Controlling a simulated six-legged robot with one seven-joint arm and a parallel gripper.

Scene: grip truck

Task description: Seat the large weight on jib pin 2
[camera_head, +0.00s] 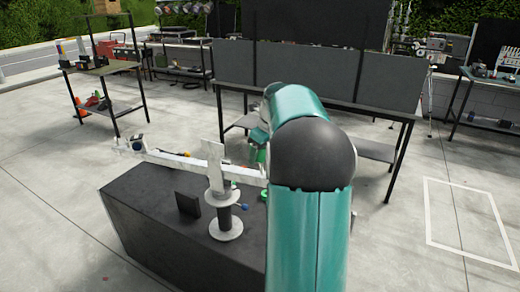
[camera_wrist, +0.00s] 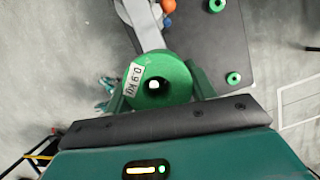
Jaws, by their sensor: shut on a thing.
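The large weight (camera_wrist: 160,70) is a thick green disc labelled 0.9 kg with a round centre hole. My gripper (camera_wrist: 160,84) is shut on it, one finger on each side. A small white spot shows in the hole; I cannot tell whether it is a pin tip. The pale jib (camera_wrist: 142,22) runs up from behind the weight in the wrist view. In the head view the white jib (camera_head: 180,158) crosses above the black bench, its right end close to my arm. My arm hides most of the gripper there. I cannot make out which pin is pin 2.
The black bench (camera_head: 140,197) carries the crane's white round base (camera_head: 226,228) and a small dark upright plate (camera_head: 188,203). Smaller green weights (camera_wrist: 233,78) lie on the bench. An orange ball (camera_wrist: 167,6) and a blue piece (camera_wrist: 167,22) sit beside the jib.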

